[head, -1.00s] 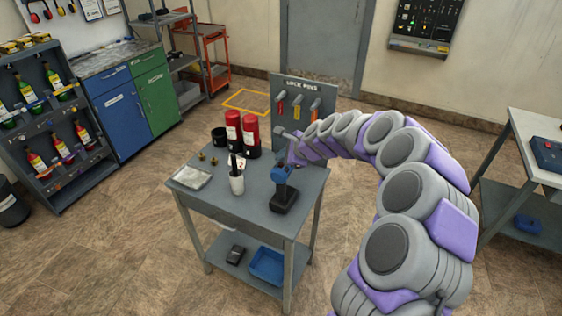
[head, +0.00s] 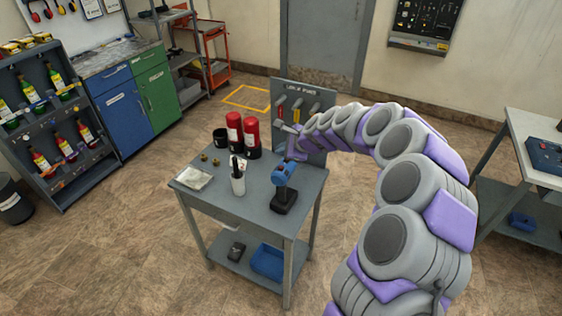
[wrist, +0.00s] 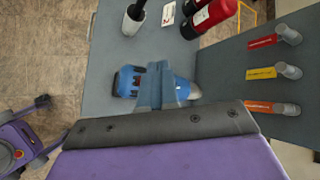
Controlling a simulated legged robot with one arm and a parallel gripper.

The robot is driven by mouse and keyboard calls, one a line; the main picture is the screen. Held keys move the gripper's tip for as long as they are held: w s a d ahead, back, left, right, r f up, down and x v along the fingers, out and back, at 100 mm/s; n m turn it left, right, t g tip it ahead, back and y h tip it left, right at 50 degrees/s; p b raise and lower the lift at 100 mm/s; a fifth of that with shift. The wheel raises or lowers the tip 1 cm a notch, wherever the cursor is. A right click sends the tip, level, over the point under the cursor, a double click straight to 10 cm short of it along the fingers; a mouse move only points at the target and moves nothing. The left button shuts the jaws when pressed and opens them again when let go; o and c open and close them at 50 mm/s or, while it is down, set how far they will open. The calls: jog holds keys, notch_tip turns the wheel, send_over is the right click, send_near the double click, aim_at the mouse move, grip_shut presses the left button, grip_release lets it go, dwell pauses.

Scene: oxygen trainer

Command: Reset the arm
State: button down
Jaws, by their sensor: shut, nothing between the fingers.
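My arm, grey and purple, reaches from the right over a grey table in the head view. My gripper (head: 292,150) is above the table's back right part, near the blue drill. In the wrist view my gripper (wrist: 155,70) is shut and empty, with its fingers together over the drill. The blue drill (head: 284,172) stands upright on its dark base on the table; it also shows below my fingers in the wrist view (wrist: 126,82). I cannot tell how far above the drill my fingers are.
The grey table (head: 215,207) also holds two red cylinders (head: 251,134), a white cup (head: 238,183), a black cup (head: 220,138) and a clear bag (head: 194,178). An upright board (head: 289,87) with coloured-tagged pins stands at its back. Open floor lies left of the table.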

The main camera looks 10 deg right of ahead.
notch_tip(320, 180, up, 2)
jog(key=shift+r+p, duration=0.1)
jog(key=shift+p, duration=0.65)
jog(key=s+a+r+n+g, duration=0.25)
jog(key=s+a+n, duration=0.25)
jog(key=s, duration=0.4)
jog(key=s+a+r+n+g, duration=0.2)
jog(key=s+a+r+n, duration=0.25)
jog(key=s, duration=0.45)
jog(key=s+d+f+n+g+h, duration=0.1)
jog(key=s+d+n, duration=0.2)
jog(key=s, duration=0.8)
jog(key=s+d+n+g+h, duration=0.2)
jog(key=s+d+n, duration=0.1)
jog(key=s, duration=0.8)
jog(key=s+d+f+n+g+h, duration=0.1)
jog(key=s+d+n+g+h, duration=0.1)
jog(key=s, duration=0.9)
jog(key=d+n, duration=0.1)
jog(key=n, duration=0.1)
jog(key=shift+f+n, duration=0.35)
